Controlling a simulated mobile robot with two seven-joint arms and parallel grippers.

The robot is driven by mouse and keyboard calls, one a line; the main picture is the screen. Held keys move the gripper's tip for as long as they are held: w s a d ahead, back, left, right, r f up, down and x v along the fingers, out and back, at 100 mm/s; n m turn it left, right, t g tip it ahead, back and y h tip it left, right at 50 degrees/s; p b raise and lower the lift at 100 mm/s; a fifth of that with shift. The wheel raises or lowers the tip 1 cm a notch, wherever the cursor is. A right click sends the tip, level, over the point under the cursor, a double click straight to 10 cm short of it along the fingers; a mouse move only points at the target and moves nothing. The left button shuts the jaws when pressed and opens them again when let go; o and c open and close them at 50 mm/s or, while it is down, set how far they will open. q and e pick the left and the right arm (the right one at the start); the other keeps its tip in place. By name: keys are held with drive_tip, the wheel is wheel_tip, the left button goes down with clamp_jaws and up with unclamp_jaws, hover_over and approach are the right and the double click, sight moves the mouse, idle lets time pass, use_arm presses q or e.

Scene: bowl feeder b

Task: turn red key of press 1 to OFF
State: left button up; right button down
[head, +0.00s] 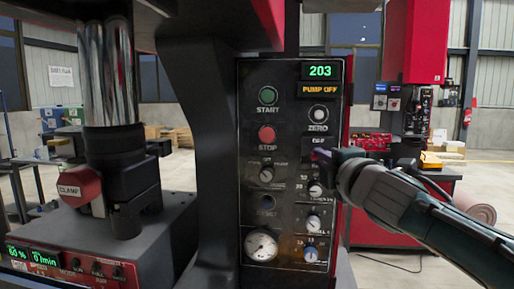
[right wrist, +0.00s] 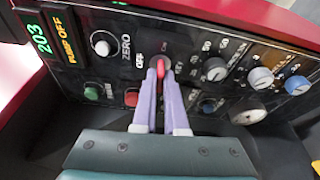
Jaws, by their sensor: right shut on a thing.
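The red key (right wrist: 161,66) is on the dark control panel of the press (head: 283,215), close to the OFF label. My right gripper (right wrist: 161,76) is shut on the red key, with one pale purple finger on each side of it. In the head view, my right gripper (head: 321,156) reaches the panel from the right and hides the key. I cannot tell which way the key points. The panel display (head: 320,71) reads 203, and the sign under it reads PUMP OFF. My left gripper is not in view.
Near the key are a white ZERO button (head: 318,114), a red STOP button (head: 267,135), a green START button (head: 268,95), several knobs and a gauge (head: 261,246). A red CLAMP knob (head: 80,187) is at the left. Another red machine (head: 415,45) stands behind.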

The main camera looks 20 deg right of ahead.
drive_tip(key=n+g+p, duration=0.1)
drive_tip(key=n+p, duration=0.2)
drive_tip(key=shift+r+n+p, duration=0.1)
drive_tip(key=shift+n+p, duration=0.2)
drive_tip(key=shift+p, duration=0.05)
idle(0.3)
drive_tip(key=n+g+h+p, duration=0.1)
drive_tip(key=n+p, duration=0.3)
drive_tip(key=shift+a+r, duration=0.1)
drive_tip(key=shift+r, duration=0.05)
idle(0.7)
drive_tip(key=shift+g, duration=0.3)
